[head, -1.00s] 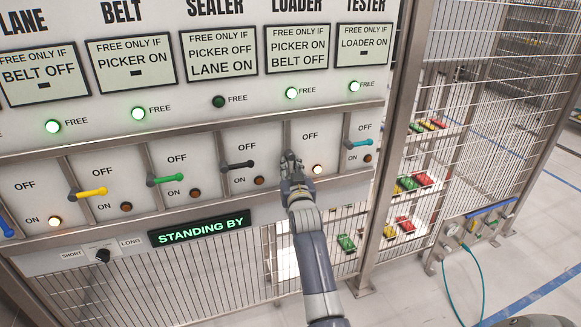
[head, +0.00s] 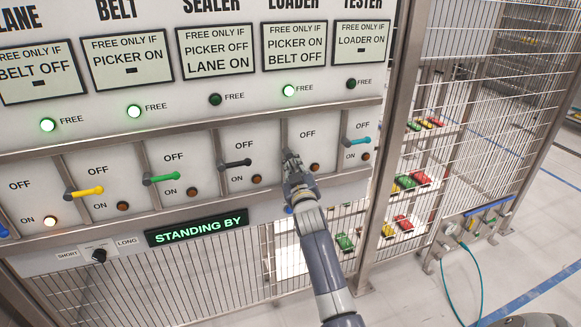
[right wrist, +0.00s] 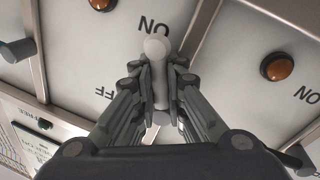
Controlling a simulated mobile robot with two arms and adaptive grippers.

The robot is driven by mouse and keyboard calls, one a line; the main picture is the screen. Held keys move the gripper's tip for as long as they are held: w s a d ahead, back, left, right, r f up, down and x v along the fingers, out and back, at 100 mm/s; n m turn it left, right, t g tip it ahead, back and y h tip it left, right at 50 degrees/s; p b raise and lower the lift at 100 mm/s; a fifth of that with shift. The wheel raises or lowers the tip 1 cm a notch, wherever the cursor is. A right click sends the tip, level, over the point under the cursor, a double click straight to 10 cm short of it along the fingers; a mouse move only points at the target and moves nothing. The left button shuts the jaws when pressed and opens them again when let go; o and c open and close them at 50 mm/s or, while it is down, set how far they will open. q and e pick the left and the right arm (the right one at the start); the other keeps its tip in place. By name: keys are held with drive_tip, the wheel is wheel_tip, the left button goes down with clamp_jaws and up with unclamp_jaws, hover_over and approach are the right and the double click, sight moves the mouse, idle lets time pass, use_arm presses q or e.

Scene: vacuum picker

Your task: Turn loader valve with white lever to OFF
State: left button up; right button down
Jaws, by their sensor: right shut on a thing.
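The white lever (right wrist: 157,62) stands between the fingers of my right gripper in the right wrist view, its round knob toward the ON label. My right gripper (head: 291,161) is shut on it at the loader column of the panel. In the head view the fingers hide the lever. The loader ON lamp (head: 315,167) is dark and the loader FREE lamp (head: 289,91) glows green. The loader OFF label (head: 307,134) is above and right of the gripper. My left gripper is not in view.
The black lever (head: 236,163) is close on the left and the teal lever (head: 356,141) on the right. Green (head: 161,178) and yellow (head: 85,191) levers are farther left. A metal rail (head: 200,128) runs above the levers. A STANDING BY display (head: 197,229) is below.

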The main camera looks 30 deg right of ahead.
sight(297, 144)
drive_tip(key=n, duration=0.1)
drive_tip(key=d+n, duration=0.1)
drive_tip(key=n, duration=0.1)
drive_tip(key=n+t, duration=0.1)
drive_tip(key=n, duration=0.1)
drive_tip(key=shift+s+d+r+y+b, duration=0.15)
drive_tip(key=shift+d+r+y+b, duration=0.05)
drive_tip(key=shift+r+y+b, duration=0.1)
drive_tip(key=n, duration=0.3)
drive_tip(key=r+n, duration=0.1)
drive_tip(key=shift+s+d+n+t, duration=0.1)
drive_tip(key=shift+d+n+t, duration=0.2)
drive_tip(key=shift+d+t, duration=0.1)
drive_tip(key=shift+d+r+n+t+y, duration=0.1)
drive_tip(key=shift+r+n+y, duration=0.2)
drive_tip(key=shift+n, duration=0.7)
drive_tip(key=shift+a+r+n+t+y, duration=0.1)
drive_tip(key=shift+r+n+y, duration=0.25)
drive_tip(key=shift+n, duration=0.65)
drive_tip(key=shift+d+r+n+t+y, duration=0.15)
drive_tip(key=shift+n+y, duration=0.3)
drive_tip(key=shift+n, duration=0.55)
drive_tip(key=shift+r, duration=0.1)
drive_tip(key=c, duration=1.9)
unclamp_jaws()
drive_tip(key=v, duration=1.2)
drive_tip(key=shift+s, duration=0.1)
drive_tip(key=shift+d, duration=0.1)
